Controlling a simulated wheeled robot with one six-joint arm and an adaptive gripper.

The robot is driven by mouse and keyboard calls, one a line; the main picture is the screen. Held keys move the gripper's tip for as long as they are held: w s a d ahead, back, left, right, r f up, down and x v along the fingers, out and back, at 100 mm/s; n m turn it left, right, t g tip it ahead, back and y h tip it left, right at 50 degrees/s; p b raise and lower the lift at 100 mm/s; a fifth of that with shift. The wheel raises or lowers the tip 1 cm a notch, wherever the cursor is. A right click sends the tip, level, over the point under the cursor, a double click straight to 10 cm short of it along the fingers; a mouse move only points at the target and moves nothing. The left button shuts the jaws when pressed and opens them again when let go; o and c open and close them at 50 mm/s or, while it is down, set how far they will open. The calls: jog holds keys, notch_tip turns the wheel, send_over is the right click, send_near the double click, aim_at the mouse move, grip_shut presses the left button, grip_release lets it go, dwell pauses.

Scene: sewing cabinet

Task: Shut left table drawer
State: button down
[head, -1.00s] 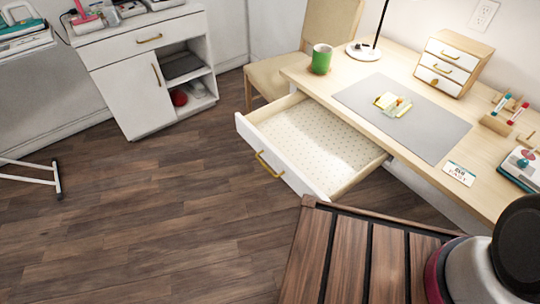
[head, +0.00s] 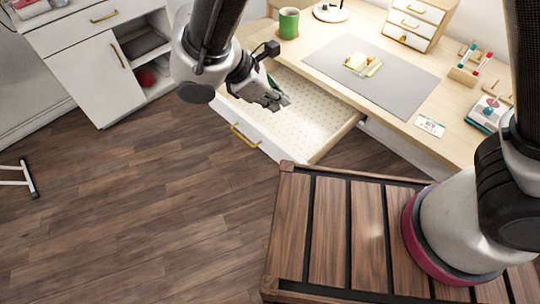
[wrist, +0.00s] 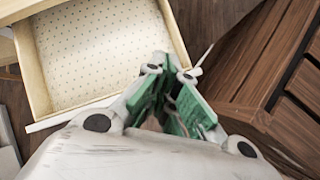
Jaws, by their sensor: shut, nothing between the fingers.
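The left table drawer (head: 318,117) is pulled out from the light wooden table (head: 455,98). It has a white front with a brass handle (head: 246,136) and an empty, dotted lining. In the wrist view the open drawer (wrist: 98,45) fills the upper left. My gripper (head: 277,101) is shut and empty. In the head view it overlaps the drawer near its front. In the wrist view its green-padded fingers (wrist: 172,92) are close to the drawer's corner; I cannot tell whether they touch it.
A grey mat (head: 385,82) with a small yellow item, a green mug (head: 288,22) and a mini drawer box (head: 412,24) are on the table. A white cabinet (head: 92,75) stands at the left. Dark floor (head: 130,200) is clear in front of the drawer.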

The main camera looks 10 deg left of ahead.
jog(key=s+a+f+n+t, duration=0.4)
jog(key=s+a+f+n, duration=0.3)
jog(key=s+f, duration=0.6)
send_near(279, 159)
jog(key=s+f+x, duration=0.1)
jog(key=x, duration=0.3)
jog(key=shift+w+d+r, duration=0.15)
jog(key=shift+w, duration=0.2)
jog(key=shift+w+d+r, duration=0.1)
jog(key=shift+w+d, duration=0.05)
jog(key=shift+w, duration=0.25)
